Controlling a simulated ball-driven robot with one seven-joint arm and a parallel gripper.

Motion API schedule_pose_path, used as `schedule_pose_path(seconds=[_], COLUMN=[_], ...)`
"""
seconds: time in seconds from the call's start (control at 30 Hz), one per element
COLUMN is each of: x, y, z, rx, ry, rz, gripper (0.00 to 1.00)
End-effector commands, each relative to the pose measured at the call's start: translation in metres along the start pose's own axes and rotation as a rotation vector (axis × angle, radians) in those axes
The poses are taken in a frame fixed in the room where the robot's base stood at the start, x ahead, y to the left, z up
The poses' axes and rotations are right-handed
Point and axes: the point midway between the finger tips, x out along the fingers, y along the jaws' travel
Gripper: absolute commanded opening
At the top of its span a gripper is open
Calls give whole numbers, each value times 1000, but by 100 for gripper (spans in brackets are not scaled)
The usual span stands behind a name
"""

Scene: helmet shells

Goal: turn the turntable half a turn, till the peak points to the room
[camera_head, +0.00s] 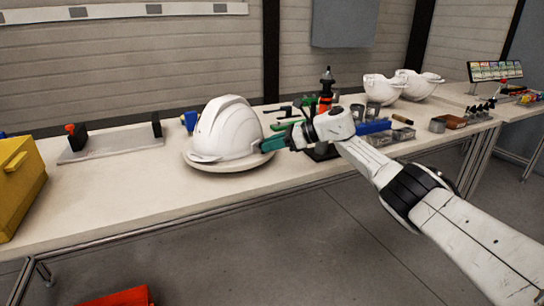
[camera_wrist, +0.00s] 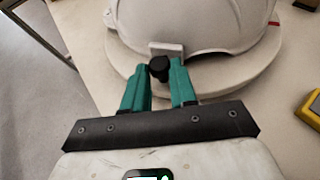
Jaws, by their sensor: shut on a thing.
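A white helmet shell (camera_head: 229,130) sits upright on a round pale turntable (camera_head: 228,166) near the bench's front edge. Its peak (camera_head: 203,157) shows at the lower left in the head view. The helmet (camera_wrist: 200,25) and turntable rim (camera_wrist: 235,78) fill the top of the wrist view. My gripper (camera_head: 268,145) is at the right side of the turntable. In the wrist view its green fingers are closed about a black knob (camera_wrist: 159,67), beside a small grey block on the rim. The knob is hidden in the head view.
A yellow case (camera_head: 20,185) stands at the left end of the bench (camera_head: 110,195). A flat plate fixture (camera_head: 105,145) lies left of the turntable. Tools, small bins and two white shells (camera_head: 383,90) crowd the bench to the right. The bench front left of the turntable is clear.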

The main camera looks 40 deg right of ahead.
Motion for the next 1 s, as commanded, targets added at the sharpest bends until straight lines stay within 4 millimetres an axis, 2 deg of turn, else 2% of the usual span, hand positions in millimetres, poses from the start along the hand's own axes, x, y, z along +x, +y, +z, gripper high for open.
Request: schedule_pose_path(seconds=[0.77, 0.8, 1.0], x=[4, 4, 2], y=[1, 1, 0], z=[5, 5, 3], rx=[-18, -18, -15], ry=[-5, -5, -3], rz=[33, 33, 31], gripper=[0, 30, 50])
